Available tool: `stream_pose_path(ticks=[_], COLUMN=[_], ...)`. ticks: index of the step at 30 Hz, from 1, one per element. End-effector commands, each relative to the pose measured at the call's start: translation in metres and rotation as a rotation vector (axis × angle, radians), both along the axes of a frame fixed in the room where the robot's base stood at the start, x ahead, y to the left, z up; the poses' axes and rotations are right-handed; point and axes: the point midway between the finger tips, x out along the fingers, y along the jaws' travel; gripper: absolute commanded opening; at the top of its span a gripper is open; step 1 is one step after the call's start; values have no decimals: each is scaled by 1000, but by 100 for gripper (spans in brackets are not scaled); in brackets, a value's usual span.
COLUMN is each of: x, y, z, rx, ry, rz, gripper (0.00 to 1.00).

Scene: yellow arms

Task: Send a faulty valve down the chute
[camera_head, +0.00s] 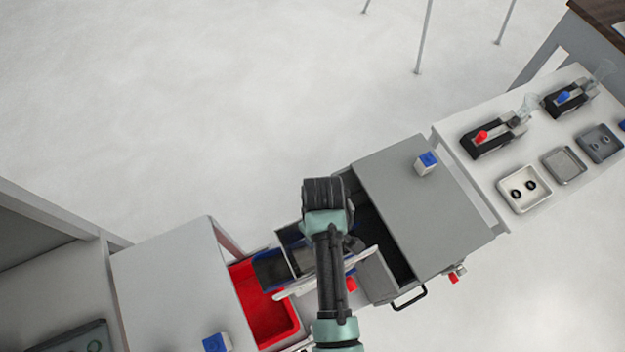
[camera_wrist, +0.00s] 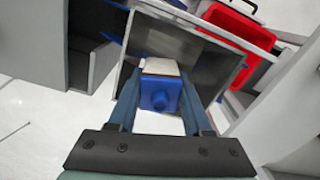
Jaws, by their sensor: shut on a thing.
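My gripper (camera_wrist: 160,86) is shut on a small valve (camera_wrist: 160,94) with a white body and a blue top, seen in the wrist view. The valve is between the two fingers, in front of an open grey chute (camera_wrist: 193,55) with a dark inside. I cannot tell whether it touches the chute. In the head view, my arm hides the gripper and the held valve. The chute (camera_head: 270,267) shows left of my arm, with its dark, blue-edged end over a red bin (camera_head: 262,305). The red bin also shows in the wrist view (camera_wrist: 240,27).
A grey cabinet (camera_head: 415,210) right of my arm carries another blue-and-white block (camera_head: 427,163). Another blue-topped block (camera_head: 216,342) sits on the left table (camera_head: 165,285). A white table (camera_head: 480,180) at right holds small trays and devices. Open floor lies behind.

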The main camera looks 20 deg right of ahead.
Motion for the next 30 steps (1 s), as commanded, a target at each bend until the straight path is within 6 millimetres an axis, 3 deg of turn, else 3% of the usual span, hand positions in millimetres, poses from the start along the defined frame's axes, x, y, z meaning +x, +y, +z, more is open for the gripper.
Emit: stream_pose_path(ticks=[4,5,10,22,26,30], x=[0,0,0,0,1,1], y=[0,0,0,0,0,0], z=[1,1,1,6,23,52], rx=[0,0,0,0,-1,-2], ry=[-1,-1,0,0,-3,-6], rz=[0,0,0,0,0,0], gripper=[0,55,84,84,84,84])
